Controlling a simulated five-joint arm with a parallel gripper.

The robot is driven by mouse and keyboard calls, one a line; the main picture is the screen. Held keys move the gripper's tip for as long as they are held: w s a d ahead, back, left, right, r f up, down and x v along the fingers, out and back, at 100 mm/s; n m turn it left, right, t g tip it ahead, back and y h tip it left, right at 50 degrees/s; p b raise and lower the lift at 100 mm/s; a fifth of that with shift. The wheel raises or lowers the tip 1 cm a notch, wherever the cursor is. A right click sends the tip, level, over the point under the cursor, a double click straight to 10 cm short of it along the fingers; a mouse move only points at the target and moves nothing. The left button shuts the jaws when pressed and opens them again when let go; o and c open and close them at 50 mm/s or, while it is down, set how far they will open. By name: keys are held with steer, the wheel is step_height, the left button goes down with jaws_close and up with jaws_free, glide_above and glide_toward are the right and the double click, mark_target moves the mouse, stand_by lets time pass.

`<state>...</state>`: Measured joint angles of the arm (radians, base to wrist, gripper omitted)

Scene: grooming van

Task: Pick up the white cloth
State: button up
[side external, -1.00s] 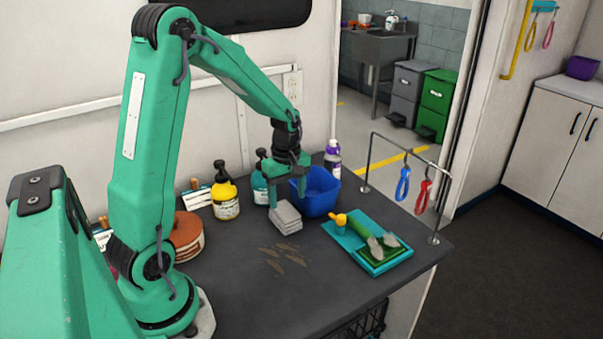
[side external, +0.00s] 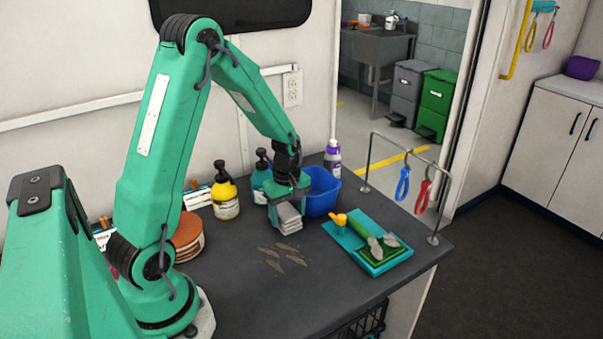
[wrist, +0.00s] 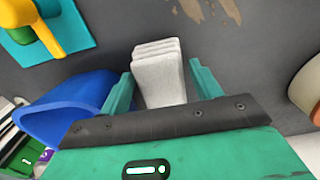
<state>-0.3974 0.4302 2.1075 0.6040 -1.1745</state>
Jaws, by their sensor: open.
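The white cloth (side external: 288,219), a small folded stack that looks pale grey, lies on the dark table in front of the blue tub. My gripper (side external: 289,205) is low over it and pointed down, with its fingers at the cloth's sides. In the wrist view the cloth (wrist: 158,72) stands between the two green fingers of my gripper (wrist: 160,85). The fingers are open, with a narrow gap showing on the right; contact on the left is hard to tell. The lower part of the cloth is hidden by the gripper body there.
A blue tub (side external: 322,192) stands close behind the gripper. Yellow (side external: 225,192) and teal (side external: 261,179) pump bottles stand to the left and behind. A teal tray (side external: 385,262) with brushes lies to the right. Brown hair-like marks (side external: 283,259) lie on the table in front.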

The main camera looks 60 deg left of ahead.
steer(key=shift+f, duration=0.95)
steer(key=c, duration=0.8)
steer(key=shift+r, duration=0.2)
